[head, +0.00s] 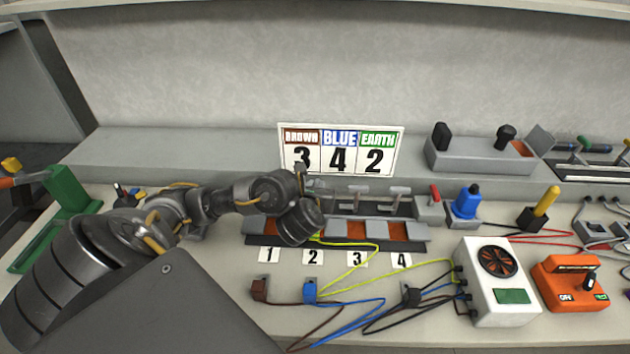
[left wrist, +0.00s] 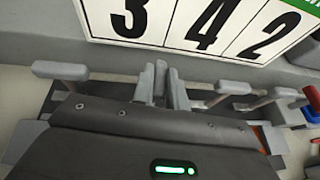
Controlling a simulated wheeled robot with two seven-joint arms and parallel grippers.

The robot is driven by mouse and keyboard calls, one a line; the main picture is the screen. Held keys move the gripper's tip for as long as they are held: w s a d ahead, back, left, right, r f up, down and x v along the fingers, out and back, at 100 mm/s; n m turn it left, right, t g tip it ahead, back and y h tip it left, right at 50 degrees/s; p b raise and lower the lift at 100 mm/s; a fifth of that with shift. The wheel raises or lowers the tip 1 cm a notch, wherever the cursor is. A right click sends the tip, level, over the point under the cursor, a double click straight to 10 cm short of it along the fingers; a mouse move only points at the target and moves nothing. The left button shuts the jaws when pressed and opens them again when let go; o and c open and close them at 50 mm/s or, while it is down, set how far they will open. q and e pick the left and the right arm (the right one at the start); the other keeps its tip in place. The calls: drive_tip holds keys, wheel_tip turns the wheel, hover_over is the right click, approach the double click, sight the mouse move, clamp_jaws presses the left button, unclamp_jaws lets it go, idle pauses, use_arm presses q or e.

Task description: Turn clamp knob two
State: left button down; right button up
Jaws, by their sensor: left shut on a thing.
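A row of grey T-shaped clamp knobs stands behind the terminal block (head: 420,244), above number cards 1 to 4. My left gripper (head: 304,178) reaches in from the left over the block, near card 2 (head: 312,257). In the left wrist view my left gripper (left wrist: 160,88) is shut on clamp knob two (left wrist: 160,78), mostly hidden between the fingers. Clamp knob one (left wrist: 60,70) is to its left. Knob three (left wrist: 226,88) and knob four (left wrist: 281,91) are to its right; knob three (head: 358,189) and knob four (head: 398,190) also show in the head view. My right gripper is out of view.
A sign (head: 340,150) reading brown 3, blue 4, earth 2 stands close behind the knobs. Brown, blue and black connectors with loose wires lie in front. A white fan box (head: 497,282) and an orange switch box (head: 573,283) stand at the right.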

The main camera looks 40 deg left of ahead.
use_arm(q)
drive_tip(key=shift+d+r+n+g+y+p, duration=0.1)
drive_tip(key=shift+r+n+g+y+p, duration=0.2)
drive_tip(key=shift+n+p, duration=0.1)
drive_tip(key=shift+f+n+y, duration=0.25)
drive_tip(key=shift+n+y, duration=0.05)
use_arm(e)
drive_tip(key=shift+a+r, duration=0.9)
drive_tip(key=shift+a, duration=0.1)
use_arm(q)
drive_tip(key=c, duration=1.4)
unclamp_jaws()
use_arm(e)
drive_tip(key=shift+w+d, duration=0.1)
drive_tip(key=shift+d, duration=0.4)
